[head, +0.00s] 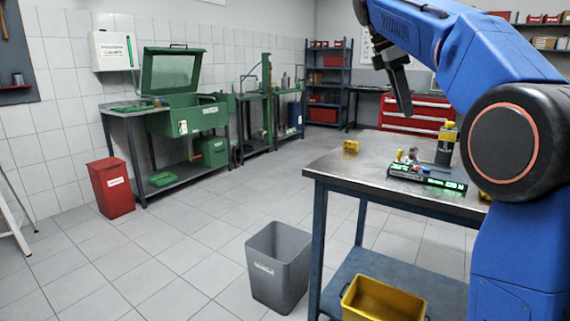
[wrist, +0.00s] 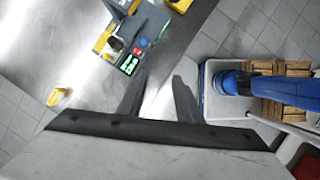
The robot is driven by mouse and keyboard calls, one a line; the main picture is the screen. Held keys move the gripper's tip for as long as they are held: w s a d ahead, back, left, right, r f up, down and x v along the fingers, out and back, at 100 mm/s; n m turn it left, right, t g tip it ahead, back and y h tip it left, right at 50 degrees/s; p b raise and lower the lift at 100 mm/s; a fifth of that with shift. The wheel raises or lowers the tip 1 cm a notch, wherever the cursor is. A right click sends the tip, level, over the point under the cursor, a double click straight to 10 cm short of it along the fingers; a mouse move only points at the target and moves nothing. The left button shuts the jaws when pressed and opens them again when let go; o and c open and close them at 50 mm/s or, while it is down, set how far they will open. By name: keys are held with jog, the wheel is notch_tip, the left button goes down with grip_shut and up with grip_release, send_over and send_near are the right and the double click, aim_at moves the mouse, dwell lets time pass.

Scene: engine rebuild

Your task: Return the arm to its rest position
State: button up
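My gripper (head: 402,92) hangs from my blue arm above the far side of the metal workbench (head: 335,172) in the head view. It points down and is clear of the bench top. In the wrist view the two dark fingers of my gripper (wrist: 160,82) stand apart with nothing between them, so it is open and empty. The bright bench top shows beyond them. The large blue arm covers the right of the head view and hides part of the bench.
On the bench are a fixture with a green display (head: 428,176), a grey-and-yellow upright part (head: 446,146) and a small yellow block (head: 351,146). A grey bin (head: 277,268) stands on the floor left of the bench. A yellow crate (head: 382,302) sits on the lower shelf.

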jog(key=s+a+f+m+t+y, duration=0.1)
jog(key=s+f+m, duration=0.7)
jog(key=s+f, duration=0.9)
jog(key=s+f+m+t+y, duration=0.3)
jog(key=s+f+m, duration=0.5)
jog(key=s+f, duration=1)
notch_tip(320, 180, down, 3)
jog(key=shift+a+r+t, duration=0.1)
jog(key=shift+a+t, duration=0.25)
jog(key=shift+t, duration=0.25)
